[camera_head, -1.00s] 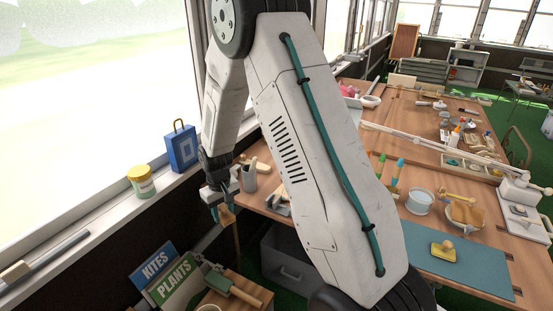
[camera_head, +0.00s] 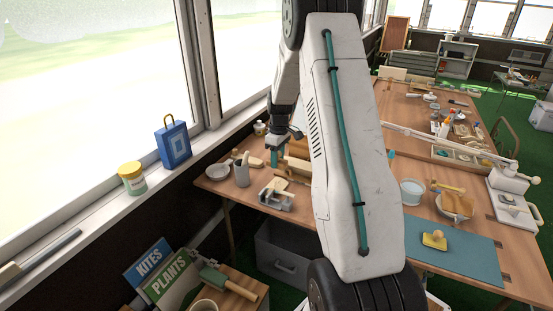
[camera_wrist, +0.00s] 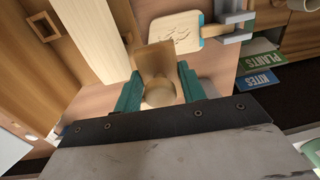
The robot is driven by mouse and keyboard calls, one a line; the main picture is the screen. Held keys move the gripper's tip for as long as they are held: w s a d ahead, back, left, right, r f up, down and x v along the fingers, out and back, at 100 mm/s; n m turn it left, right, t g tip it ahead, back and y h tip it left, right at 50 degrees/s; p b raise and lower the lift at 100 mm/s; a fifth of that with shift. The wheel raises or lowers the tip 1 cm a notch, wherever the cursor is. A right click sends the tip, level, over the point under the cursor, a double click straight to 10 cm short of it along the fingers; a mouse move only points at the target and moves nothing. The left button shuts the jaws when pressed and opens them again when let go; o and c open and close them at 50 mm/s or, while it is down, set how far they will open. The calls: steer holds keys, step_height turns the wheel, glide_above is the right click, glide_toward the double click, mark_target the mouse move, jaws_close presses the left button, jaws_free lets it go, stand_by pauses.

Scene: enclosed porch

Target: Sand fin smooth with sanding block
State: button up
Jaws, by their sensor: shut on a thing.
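My gripper (camera_head: 275,163) is shut on a tan block with a round, pale knob, which looks like the sanding block (camera_wrist: 155,58). In the wrist view its teal fingers stand on both sides of the knob. A pale, flat wooden piece with dark marks, which looks like the fin (camera_wrist: 175,32), lies beyond the block, its end at a grey vise (camera_wrist: 232,30). In the head view the vise (camera_head: 277,196) sits at the bench's near left corner, below my gripper. The block appears apart from the fin; its height above the bench is hard to tell.
A long pale board (camera_wrist: 88,40) lies beside the fin. My arm hides mid-bench. A teal mat (camera_head: 465,257) carries a yellow knobbed block (camera_head: 434,240).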

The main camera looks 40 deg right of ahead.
mark_target(284, 181)
steer(key=shift+s+a+f, duration=0.1)
steer(key=shift+f, duration=0.95)
steer(key=shift+a+f, duration=0.1)
steer(key=shift+f, duration=0.95)
steer(key=shift+a+f, duration=0.1)
steer(key=shift+f, duration=0.75)
steer(key=shift+s+d, duration=0.25)
steer(key=shift+s, duration=0.5)
steer(key=shift+s+d, duration=0.25)
steer(key=shift+s, duration=0.5)
steer(key=shift+f, duration=0.1)
steer(key=shift+w, duration=0.15)
